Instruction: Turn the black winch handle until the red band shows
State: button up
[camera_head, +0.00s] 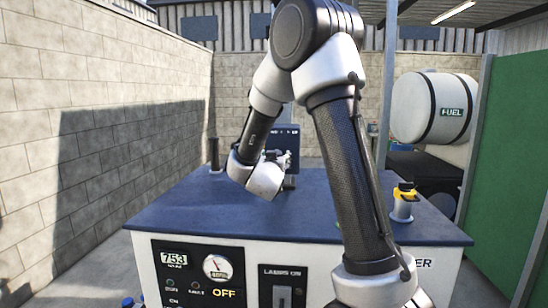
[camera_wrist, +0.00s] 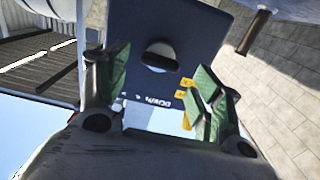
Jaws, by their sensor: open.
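A dark blue upright panel (camera_head: 291,133) stands towards the back of the blue-topped cabinet, partly hidden by my arm. In the wrist view the panel (camera_wrist: 190,25) fills the middle, with a rounded slot, small white lettering and yellow marks. My gripper (camera_wrist: 160,82) is open, its two green-padded fingers apart in front of the panel, with nothing seen held between them. In the head view my gripper (camera_head: 275,158) is small and overlaps the panel. I cannot pick out the black winch handle for certain, and I see no red band.
A black post (camera_head: 213,153) stands on the cabinet top (camera_head: 180,206) at the back left. A yellow-and-black knob (camera_head: 404,190) sits on a grey post at the right. The cabinet front has a gauge (camera_head: 217,267) and a lamp switch (camera_head: 283,297). The left cabinet top is mostly clear.

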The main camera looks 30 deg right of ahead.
jog(key=shift+x, duration=2.25)
jog(key=shift+d, duration=0.1)
jog(key=c, duration=1)
